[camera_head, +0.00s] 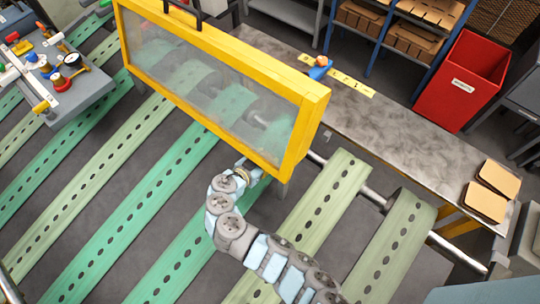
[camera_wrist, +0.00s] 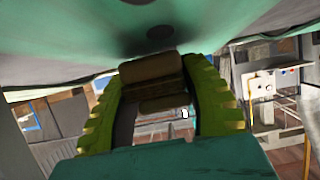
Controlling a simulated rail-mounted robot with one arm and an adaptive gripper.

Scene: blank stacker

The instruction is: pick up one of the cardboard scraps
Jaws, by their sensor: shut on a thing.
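Two tan cardboard scraps, a rear one (camera_head: 499,179) and a front one (camera_head: 485,203), lie on the right end of the grey metal table. In the wrist view, the yellow-green fingers of my gripper (camera_wrist: 155,74) are closed around a brown piece (camera_wrist: 150,67) that looks like cardboard. The piece sits between the fingertips, close below a green perforated surface. In the head view, my arm reaches to the lower right corner of the yellow-framed guard. The gripper and what it holds are mostly hidden there.
The yellow-framed clear guard (camera_head: 311,113) stands over green perforated belts (camera_head: 138,210). The metal table (camera_head: 400,140) runs behind, with a blue object (camera_head: 319,69) on it. A red bin (camera_head: 462,82) stands beyond. A cluttered grey table (camera_head: 88,91) is at left.

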